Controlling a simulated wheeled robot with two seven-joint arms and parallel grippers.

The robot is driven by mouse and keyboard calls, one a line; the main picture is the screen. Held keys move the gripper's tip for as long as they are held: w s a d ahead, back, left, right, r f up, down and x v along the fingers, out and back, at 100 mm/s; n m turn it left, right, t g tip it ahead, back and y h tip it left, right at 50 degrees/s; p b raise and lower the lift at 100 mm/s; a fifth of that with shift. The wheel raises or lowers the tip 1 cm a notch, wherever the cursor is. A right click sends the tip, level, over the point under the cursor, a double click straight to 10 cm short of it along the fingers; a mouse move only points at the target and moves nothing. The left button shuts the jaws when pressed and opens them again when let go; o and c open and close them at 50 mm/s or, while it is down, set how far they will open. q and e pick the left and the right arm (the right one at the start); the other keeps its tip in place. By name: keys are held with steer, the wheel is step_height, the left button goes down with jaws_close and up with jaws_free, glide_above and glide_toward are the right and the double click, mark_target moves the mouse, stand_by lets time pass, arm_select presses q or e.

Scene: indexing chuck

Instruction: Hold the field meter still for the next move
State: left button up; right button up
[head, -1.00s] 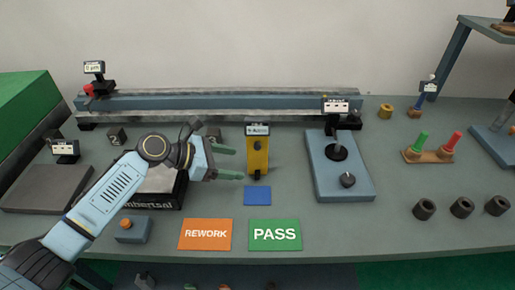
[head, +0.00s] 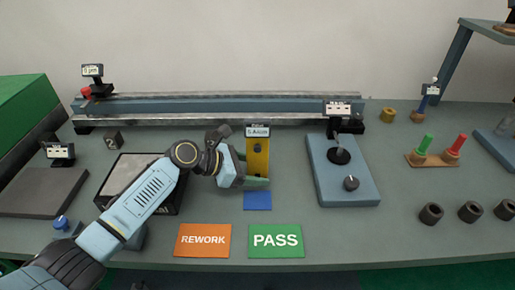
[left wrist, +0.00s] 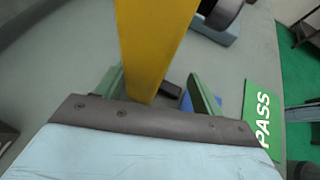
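The field meter is a yellow upright body (head: 257,160) with a small display on top (head: 257,131). It stands on the table behind a blue square (head: 257,201). My left gripper (head: 256,170) is at the meter, with one green finger crossing in front of its lower part and the other beside it at the left. In the left wrist view the yellow body (left wrist: 152,40) rises between the two green fingers (left wrist: 155,92). A gap shows between the yellow body and the right-hand finger, so the gripper looks open around it. My right gripper is not in view.
A blue-grey base with black knobs (head: 326,180) stands to the right of the meter. Orange REWORK (head: 203,241) and green PASS (head: 276,241) cards lie in front. A long rail (head: 215,107) runs along the back. A dark box (head: 125,177) lies under my left arm.

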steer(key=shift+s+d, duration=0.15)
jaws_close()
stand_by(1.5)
